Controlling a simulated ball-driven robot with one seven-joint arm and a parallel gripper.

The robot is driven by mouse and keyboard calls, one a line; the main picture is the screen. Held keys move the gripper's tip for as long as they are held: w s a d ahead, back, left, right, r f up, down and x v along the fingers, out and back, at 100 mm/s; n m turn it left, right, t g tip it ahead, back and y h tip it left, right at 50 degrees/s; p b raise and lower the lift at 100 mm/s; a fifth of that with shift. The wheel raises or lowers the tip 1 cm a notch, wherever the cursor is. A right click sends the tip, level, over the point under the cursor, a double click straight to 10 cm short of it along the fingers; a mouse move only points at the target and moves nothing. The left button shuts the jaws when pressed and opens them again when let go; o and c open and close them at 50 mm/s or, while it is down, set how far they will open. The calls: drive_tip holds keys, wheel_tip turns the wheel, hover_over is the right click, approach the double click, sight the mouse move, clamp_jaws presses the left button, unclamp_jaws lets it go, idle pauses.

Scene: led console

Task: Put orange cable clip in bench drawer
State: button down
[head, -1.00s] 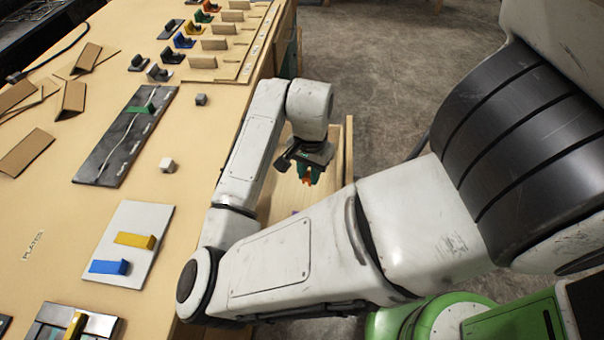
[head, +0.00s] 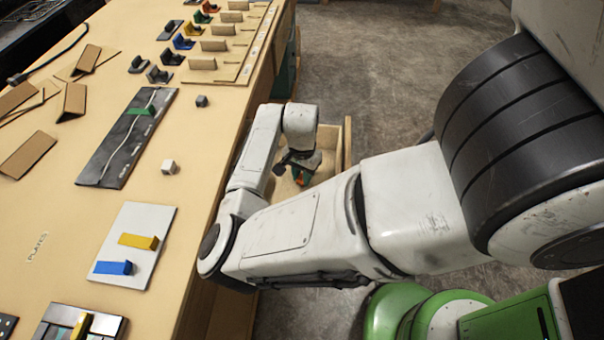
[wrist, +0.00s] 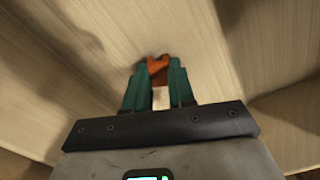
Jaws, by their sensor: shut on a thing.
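The orange cable clip (wrist: 158,72) is held between the green fingertips of my gripper (wrist: 157,90) in the wrist view. In the head view my gripper (head: 300,177) points down at the open bench drawer (head: 347,150), with a bit of orange showing at its tips. Pale wooden surfaces of the drawer fill the wrist view around the clip. I cannot tell whether the clip touches the drawer floor. My arm hides the drawer's near part in the head view.
The bench top (head: 60,210) lies left of the drawer. On it are a white plate (head: 150,218) with yellow and blue blocks, a dark panel (head: 115,155), small grey cubes and cardboard pieces (head: 28,155). A rack of coloured clips (head: 215,45) stands at the far end.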

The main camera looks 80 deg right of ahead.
drive_tip(key=c, duration=1)
unclamp_jaws()
drive_tip(key=shift+f, duration=0.1)
drive_tip(key=shift+o, duration=0.2)
wheel_tip(320, 180, up, 12)
drive_tip(key=shift+b, duration=0.35)
drive_tip(key=shift+s+d, duration=0.1)
